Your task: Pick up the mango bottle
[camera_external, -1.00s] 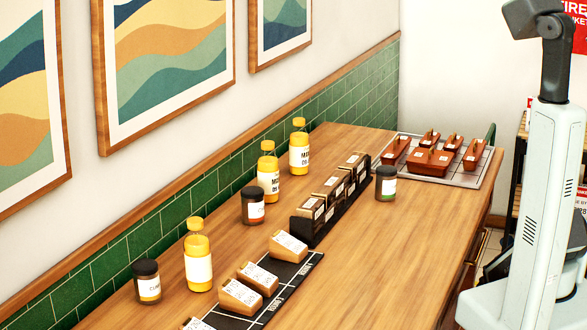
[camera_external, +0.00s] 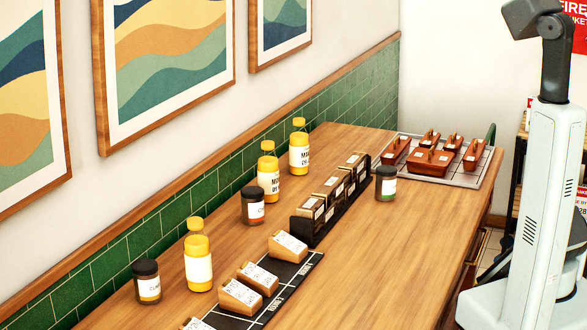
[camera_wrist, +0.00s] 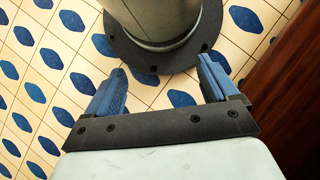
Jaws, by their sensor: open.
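Several yellow items stand on the counter in the external view: a near yellow bottle (camera_external: 198,262) with a pale label whose text I cannot read, a middle yellow bottle (camera_external: 268,175) and a far yellow bottle (camera_external: 299,150). The labels of the middle and far bottles seem to start with "M"; I cannot tell for sure which is mango. All three stand upright near the green tiled wall. My gripper (camera_wrist: 162,66) shows only in the wrist view, with its blue fingers apart and nothing between them. It points down over the patterned floor, away from the bottles.
A tray (camera_external: 482,178) with brown boxes lies at the far end. The counter's right side (camera_external: 385,265) is clear.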

